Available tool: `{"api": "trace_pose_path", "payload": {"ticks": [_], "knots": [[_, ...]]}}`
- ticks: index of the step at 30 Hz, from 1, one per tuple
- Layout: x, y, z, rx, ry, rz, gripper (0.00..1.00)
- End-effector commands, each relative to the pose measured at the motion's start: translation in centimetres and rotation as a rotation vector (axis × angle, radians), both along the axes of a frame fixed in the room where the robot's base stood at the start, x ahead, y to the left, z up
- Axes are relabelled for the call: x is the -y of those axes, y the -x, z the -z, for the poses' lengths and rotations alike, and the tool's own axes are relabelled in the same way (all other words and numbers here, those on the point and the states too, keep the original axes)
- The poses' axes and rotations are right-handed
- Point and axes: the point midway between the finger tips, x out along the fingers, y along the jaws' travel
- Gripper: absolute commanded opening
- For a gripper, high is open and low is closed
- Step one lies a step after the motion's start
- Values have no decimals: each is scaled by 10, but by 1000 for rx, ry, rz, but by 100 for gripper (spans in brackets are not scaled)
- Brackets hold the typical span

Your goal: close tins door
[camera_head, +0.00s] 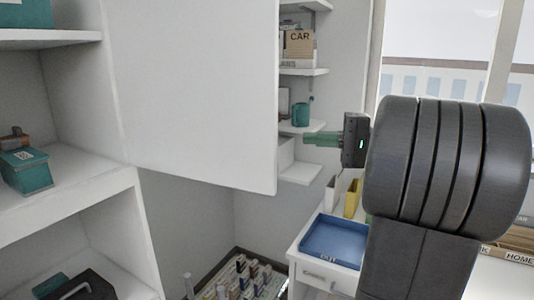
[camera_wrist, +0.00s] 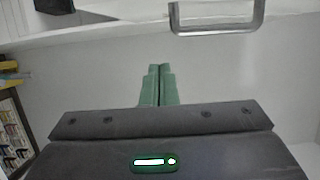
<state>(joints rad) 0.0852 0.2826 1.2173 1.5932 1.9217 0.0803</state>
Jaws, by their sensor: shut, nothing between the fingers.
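A white cabinet door (camera_head: 195,90) stands open across the upper middle of the head view, hinged along its left side. I take it to be the tins door, though no label shows on it. My gripper (camera_head: 308,138) is just right of the door's free edge, with its green fingers pointing left towards it. A small gap shows between the fingertips and the edge in the picture. In the wrist view the fingers (camera_wrist: 158,72) are pressed together and empty. A metal handle (camera_wrist: 216,31) shows at the top of that view; I cannot tell which panel bears it.
Open shelves at left hold a teal box (camera_head: 25,172). Narrow shelves behind the door hold a cardboard CAR box (camera_head: 300,46) and a teal mug (camera_head: 301,115). A blue tray (camera_head: 333,241) sits on the white desk below my gripper. Several small items stand in a crate below the door.

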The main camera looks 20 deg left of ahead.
Motion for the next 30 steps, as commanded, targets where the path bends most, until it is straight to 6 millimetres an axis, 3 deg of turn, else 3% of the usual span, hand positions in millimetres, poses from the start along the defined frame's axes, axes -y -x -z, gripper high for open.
{"api": "trace_pose_path", "payload": {"ticks": [5,19,24,30], "knots": [[-13,4,-4,6,-7,-10,0],[-97,28,-4,5,-5,-11,0],[-95,52,-4,6,-5,-5,0],[-95,65,-3,5,-5,-5,0]]}}
